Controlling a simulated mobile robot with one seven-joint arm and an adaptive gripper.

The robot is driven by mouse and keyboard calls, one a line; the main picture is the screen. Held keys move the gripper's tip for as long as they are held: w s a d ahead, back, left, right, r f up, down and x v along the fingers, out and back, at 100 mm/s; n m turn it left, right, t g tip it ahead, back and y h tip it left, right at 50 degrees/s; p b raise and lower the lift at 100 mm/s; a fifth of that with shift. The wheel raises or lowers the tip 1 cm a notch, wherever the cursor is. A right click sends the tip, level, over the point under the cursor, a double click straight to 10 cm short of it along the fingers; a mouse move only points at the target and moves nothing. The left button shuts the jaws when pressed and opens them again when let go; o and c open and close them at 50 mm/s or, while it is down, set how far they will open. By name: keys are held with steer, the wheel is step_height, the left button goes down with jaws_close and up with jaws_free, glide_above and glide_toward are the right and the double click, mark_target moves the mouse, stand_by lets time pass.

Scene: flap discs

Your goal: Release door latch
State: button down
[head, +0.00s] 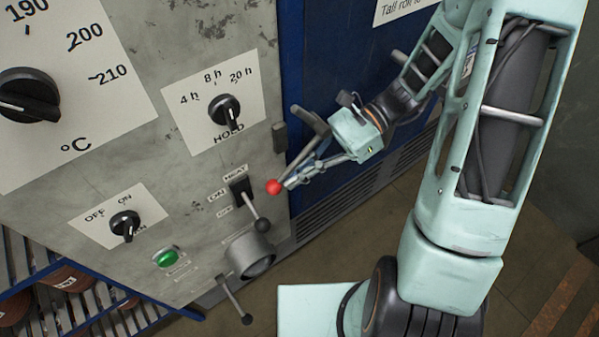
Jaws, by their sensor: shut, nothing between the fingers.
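A lever with a red ball end (273,187) sits at the right edge of the grey panel; its grey bar (308,158) slopes up to the right. It looks like the door latch, but no label for it is readable. A short grey bar (309,120) meets it near the top. My gripper (291,183) is shut and empty. Its fingertips are just right of the red ball, beside the bar; I cannot tell whether they touch it. The gripper partly overlaps the blue front behind.
The grey panel carries a timer knob (225,111), an on/off knob (125,226), a temperature knob (27,95) and a green button (166,258). A lower lever (234,299) juts over the floor (340,255).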

steer(key=shift+s+a+r, duration=0.1)
steer(key=shift+a+r, duration=0.05)
stand_by(0.5)
